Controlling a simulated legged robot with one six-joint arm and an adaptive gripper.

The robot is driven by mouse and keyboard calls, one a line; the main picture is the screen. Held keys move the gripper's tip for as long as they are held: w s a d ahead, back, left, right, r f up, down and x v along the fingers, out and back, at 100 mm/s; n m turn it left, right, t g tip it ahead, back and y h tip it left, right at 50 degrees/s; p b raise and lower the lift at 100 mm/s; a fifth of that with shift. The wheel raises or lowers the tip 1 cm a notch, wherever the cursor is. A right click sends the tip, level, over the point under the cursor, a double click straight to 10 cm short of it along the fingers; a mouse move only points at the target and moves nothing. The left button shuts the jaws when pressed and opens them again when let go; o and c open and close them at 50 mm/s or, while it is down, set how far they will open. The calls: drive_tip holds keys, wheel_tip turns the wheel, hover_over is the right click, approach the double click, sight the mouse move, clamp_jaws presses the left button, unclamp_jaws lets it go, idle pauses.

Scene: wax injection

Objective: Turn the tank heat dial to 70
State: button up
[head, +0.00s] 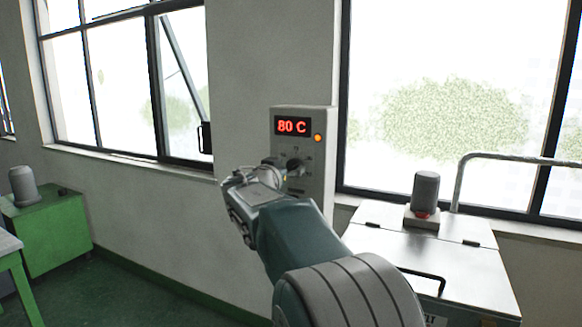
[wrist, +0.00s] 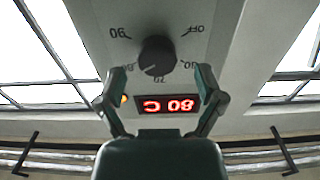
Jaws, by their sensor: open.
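A grey control box (head: 317,150) on the wall has a red display (head: 292,125) reading 80 C. Its dark round heat dial (head: 298,164) sits below the display. In the wrist view, which is upside down, the dial (wrist: 157,56) has printed marks around it, including 90, OFF and 70. A pale pointer line on the dial faces lower left, towards the mark partly hidden by the left finger. My gripper (wrist: 160,72) is open and empty, its fingertips spread on either side of the dial, with no contact visible. In the head view my gripper (head: 262,180) is in front of the box.
An orange lamp (head: 318,138) glows beside the display. Windows flank the wall section. A metal-topped tank (head: 425,245) with a grey cylinder (head: 426,190) and a bent rail stands at right. A green cabinet (head: 50,235) stands at left. Open floor lies between.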

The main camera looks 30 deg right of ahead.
drive_tip(key=shift+x, duration=1.15)
drive_tip(key=shift+s, duration=0.15)
drive_tip(key=c, duration=1.1)
drive_tip(key=shift+c, duration=0.2)
drive_tip(key=shift+a+n, duration=0.1)
drive_tip(key=shift+n, duration=0.3)
drive_tip(key=n, duration=0.4)
drive_tip(key=shift+n, duration=0.4)
drive_tip(key=n, duration=0.6)
drive_tip(key=shift+w+a, duration=0.1)
drive_tip(key=shift+w, duration=0.1)
drive_tip(key=shift+f, duration=0.1)
